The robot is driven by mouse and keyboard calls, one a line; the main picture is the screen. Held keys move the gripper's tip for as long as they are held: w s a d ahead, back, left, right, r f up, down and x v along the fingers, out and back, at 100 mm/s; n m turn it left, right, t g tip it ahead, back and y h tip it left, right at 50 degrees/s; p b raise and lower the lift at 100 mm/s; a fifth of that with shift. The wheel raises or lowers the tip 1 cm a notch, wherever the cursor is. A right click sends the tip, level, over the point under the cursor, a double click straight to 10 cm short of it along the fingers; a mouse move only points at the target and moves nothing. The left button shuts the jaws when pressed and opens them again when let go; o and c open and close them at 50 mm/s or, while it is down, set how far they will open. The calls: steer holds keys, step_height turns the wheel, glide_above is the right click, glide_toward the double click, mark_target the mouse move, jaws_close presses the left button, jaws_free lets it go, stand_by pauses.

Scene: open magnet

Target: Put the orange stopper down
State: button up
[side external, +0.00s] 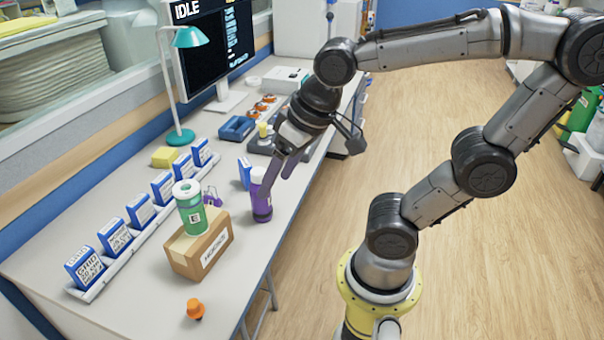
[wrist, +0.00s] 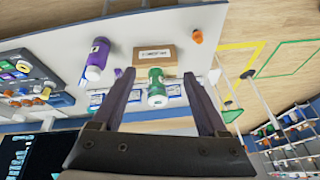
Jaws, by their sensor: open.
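The orange stopper (side external: 194,309) rests on the bench near its front edge, in front of the cardboard box. It also shows in the wrist view (wrist: 197,37), beyond my fingers and apart from them. My gripper (side external: 279,178) is open, with nothing visible between its fingers. In the side view it is pointed down by the purple bottle (side external: 261,203); whether it touches the bottle I cannot tell. In the wrist view the fingers (wrist: 157,76) are spread and the purple bottle (wrist: 96,58) stands to their left.
A green bottle (side external: 191,215) stands on the cardboard box (side external: 201,255). A small purple piece (side external: 212,198) is behind the box. A rack of blue-and-white boxes (side external: 115,236) runs along the bench. A lamp (side external: 186,42) and monitor stand behind. The bench around the orange stopper is clear.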

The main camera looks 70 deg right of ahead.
steer(key=s+n, duration=0.1)
steer(key=s, duration=0.1)
steer(key=s+d+n, duration=0.1)
steer(key=s, duration=0.1)
steer(key=shift+d+t, duration=0.15)
steer(key=shift+t, duration=0.25)
steer(key=shift+w, duration=0.1)
stand_by(0.8)
